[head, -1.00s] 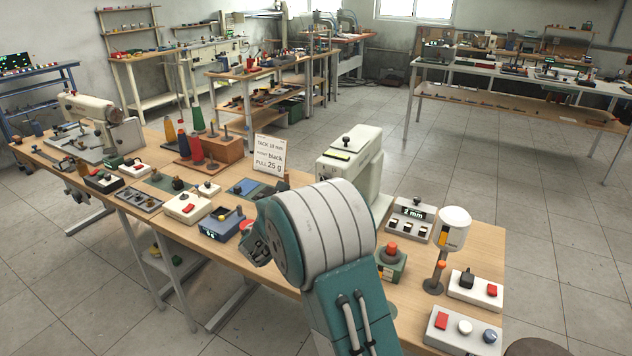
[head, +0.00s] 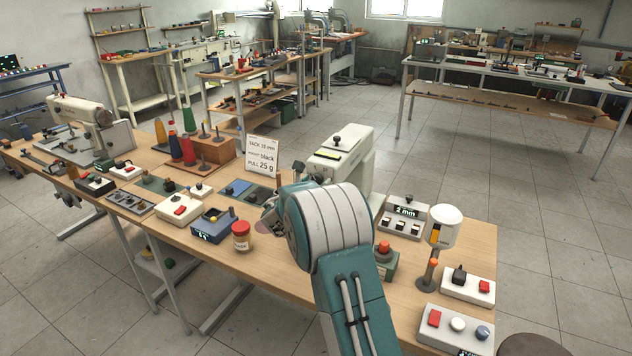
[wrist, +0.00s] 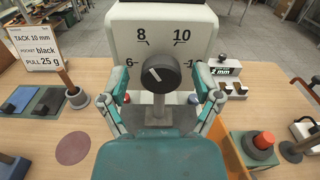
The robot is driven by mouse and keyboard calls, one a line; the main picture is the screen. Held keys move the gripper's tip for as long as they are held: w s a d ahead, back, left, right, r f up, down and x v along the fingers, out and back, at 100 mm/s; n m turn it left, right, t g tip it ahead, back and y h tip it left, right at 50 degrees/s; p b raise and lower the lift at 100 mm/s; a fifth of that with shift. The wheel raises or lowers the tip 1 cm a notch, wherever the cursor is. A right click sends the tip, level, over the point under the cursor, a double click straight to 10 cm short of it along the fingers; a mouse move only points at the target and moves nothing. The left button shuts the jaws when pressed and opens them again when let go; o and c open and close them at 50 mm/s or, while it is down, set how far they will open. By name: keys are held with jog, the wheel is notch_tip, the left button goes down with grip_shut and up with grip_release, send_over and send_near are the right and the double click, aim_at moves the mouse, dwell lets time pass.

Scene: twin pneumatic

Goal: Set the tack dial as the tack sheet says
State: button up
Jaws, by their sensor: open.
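The tack dial (wrist: 160,73) is a dark round knob on the front of a white machine (wrist: 205,20), which also shows in the head view (head: 345,150). Its white mark points up and left, toward the 8. Marks 6, 8 and 10 are readable around it; one at the right is partly hidden. My gripper (wrist: 159,80) is open, one finger on each side of the knob, apart from it as far as I can tell. In the head view my arm mostly hides it. The tack sheet (wrist: 36,48) reads TACK 10 mm, pocket black, PULL 25 g; it also stands in the head view (head: 262,155).
A box with a "2 mm" display (head: 403,216), a red-button box (head: 384,258) and a white-topped post (head: 443,228) stand right of my arm. A red-lidded jar (head: 241,236) and blue device (head: 210,226) stand left.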

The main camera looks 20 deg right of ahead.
grip_shut()
jog(key=shift+a, duration=0.1)
jog(key=m, duration=0.5)
jog(key=shift+m, duration=0.3)
jog(key=m, duration=0.5)
jog(key=shift+m, duration=0.7)
grip_release()
